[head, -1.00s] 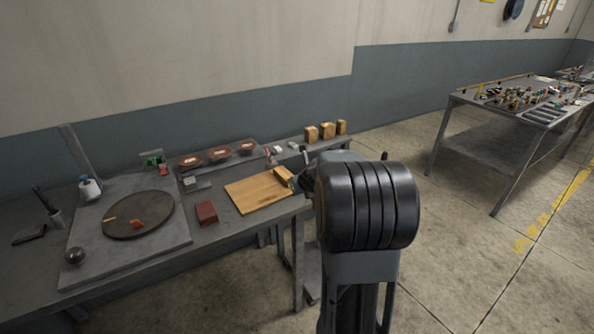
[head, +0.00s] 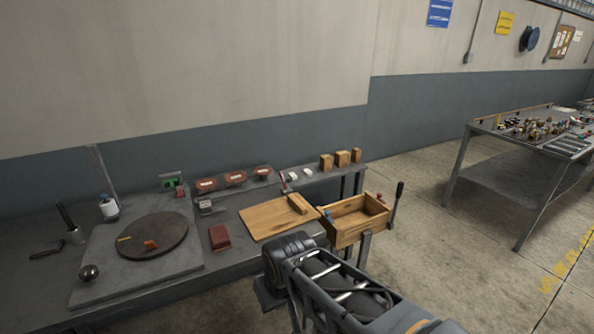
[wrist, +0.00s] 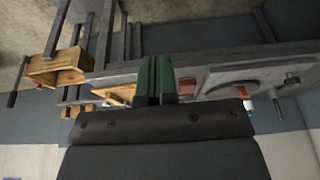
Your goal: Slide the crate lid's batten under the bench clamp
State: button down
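The crate lid (head: 268,220) is a flat wooden board lying on the bench near its front right edge. Its batten (head: 298,203), a short wooden bar, sits on the board's right part.
An open wooden crate (head: 345,238) stands beside the lid at the bench's right end, near a black-handled lever (head: 398,194). A red-brown block (head: 219,237) lies left of the lid. A round dark turntable (head: 140,240) is further left.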

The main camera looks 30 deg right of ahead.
aim_at(264, 221)
jog(key=k, duration=0.6)
jog(key=z, duration=0.45)
jog(key=i, duration=1.5)
jog(key=u, duration=0.6)
